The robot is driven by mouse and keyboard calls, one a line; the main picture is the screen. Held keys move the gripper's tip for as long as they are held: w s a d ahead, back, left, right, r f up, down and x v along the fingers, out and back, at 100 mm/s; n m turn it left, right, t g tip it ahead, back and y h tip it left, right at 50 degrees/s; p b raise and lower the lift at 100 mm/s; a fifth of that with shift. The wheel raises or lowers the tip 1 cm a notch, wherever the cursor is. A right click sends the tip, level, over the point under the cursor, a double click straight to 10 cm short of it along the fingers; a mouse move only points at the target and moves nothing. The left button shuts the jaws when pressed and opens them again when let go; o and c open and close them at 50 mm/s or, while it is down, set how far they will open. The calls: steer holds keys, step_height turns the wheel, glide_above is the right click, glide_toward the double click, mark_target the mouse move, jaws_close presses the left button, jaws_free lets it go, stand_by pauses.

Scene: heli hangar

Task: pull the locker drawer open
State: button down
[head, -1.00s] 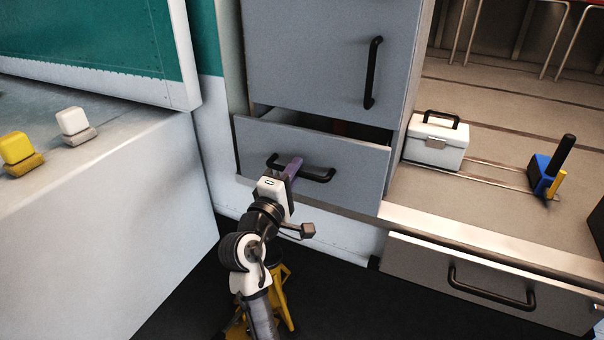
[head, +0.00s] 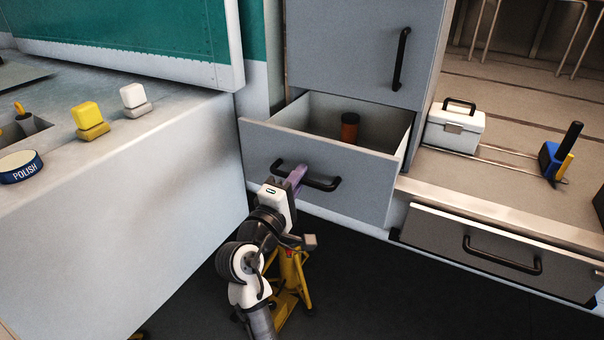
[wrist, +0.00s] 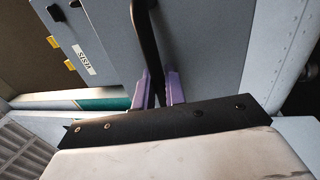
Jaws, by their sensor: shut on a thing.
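The locker drawer (head: 350,190) is grey and stands well out from the grey locker in the head view, with its inside showing. A brown cylinder with a dark top (head: 349,128) stands inside it toward the back. The drawer's black bar handle (head: 322,184) runs across its front. My gripper (head: 296,178) is shut on the left part of this handle. In the wrist view the handle (wrist: 148,40) passes between the two purple fingers of my gripper (wrist: 157,90).
A closed door with a black handle (head: 400,58) is above the drawer. A lower drawer (head: 470,245) lies to the right. A white counter (head: 130,190) stands left; a yellow stand (head: 290,285) is below my arm.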

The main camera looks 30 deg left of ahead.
steer(key=shift+s, duration=0.95)
steer(key=c, duration=1.5)
jaws_free()
steer(key=shift+c, duration=0.2)
steer(key=s+f+b, duration=0.2)
steer(key=s+b, duration=0.2)
steer(key=s, duration=0.9)
steer(key=shift+s+a+f, duration=0.25)
steer(key=shift+a+f, duration=0.05)
